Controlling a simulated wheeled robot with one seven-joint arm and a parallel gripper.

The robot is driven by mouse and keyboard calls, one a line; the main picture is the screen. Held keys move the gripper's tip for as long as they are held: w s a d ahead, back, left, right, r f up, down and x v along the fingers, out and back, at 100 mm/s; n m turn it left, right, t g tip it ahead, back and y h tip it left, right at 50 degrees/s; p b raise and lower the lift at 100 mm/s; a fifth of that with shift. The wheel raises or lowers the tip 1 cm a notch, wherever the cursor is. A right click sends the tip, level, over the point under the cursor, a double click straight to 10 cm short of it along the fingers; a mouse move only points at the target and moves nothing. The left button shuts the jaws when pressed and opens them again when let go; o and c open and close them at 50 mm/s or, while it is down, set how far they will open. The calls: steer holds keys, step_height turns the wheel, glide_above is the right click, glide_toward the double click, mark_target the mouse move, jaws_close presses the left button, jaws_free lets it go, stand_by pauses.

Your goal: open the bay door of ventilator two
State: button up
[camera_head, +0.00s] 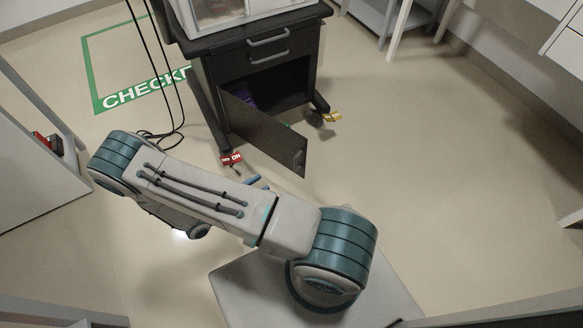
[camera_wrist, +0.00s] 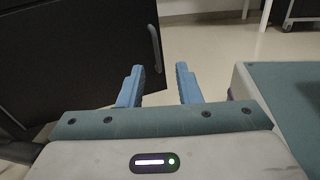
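A dark ventilator cart (camera_head: 256,62) stands at the top middle of the head view; no number on it is readable. Its bay door (camera_head: 262,134) stands swung out from the cart, and the dark bay (camera_head: 275,92) behind it shows, with something purple inside. The door also fills the upper left of the wrist view (camera_wrist: 75,55), with its handle (camera_wrist: 154,48) near its right edge. My gripper (camera_wrist: 158,78) has its blue fingers apart with nothing between them. It is near the door's handle edge; contact cannot be told. In the head view my arm mostly hides it.
Two drawers with grey handles (camera_head: 268,37) sit above the bay. Black cables (camera_head: 160,75) hang to the floor left of the cart. A red tag (camera_head: 231,159) and a yellow item (camera_head: 331,117) are low by the cart. The floor at right (camera_head: 430,150) is clear.

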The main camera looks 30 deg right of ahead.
steer(key=w+d+f+n+t+b, duration=0.1)
steer(key=w+d+f+b, duration=0.1)
steer(key=d, duration=1.1)
steer(key=shift+w+d+f+b, duration=0.15)
steer(key=shift+w+d+b, duration=0.1)
steer(key=shift+w+b, duration=0.35)
steer(key=shift+s, duration=0.1)
